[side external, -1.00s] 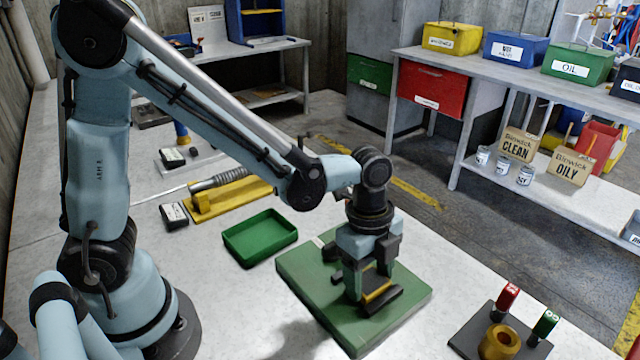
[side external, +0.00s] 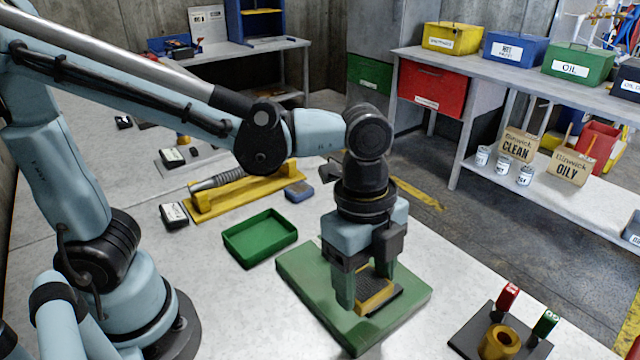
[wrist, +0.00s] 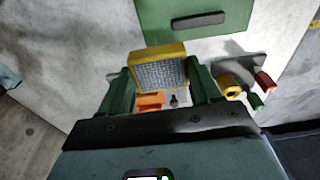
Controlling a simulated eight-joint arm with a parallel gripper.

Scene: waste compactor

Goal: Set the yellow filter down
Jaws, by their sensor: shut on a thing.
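The yellow filter (side external: 376,296), a yellow frame around dark grey mesh, is between the fingers of my gripper (side external: 366,286). It also shows in the wrist view (wrist: 162,74), with a green finger at each side of it. My gripper is shut on the filter and points down over the green pad (side external: 318,290). The pad lies flat on the bench and also shows in the wrist view (wrist: 225,22). The fingers hide part of the filter, and I cannot tell whether its underside touches the pad.
An empty green tray (side external: 260,238) lies left of the pad. A yellow fixture (side external: 240,197) and a blue-grey block (side external: 299,191) are behind it. At the right front, a dark plate (side external: 466,345) carries a brass ring and red and green pieces. Bench between is clear.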

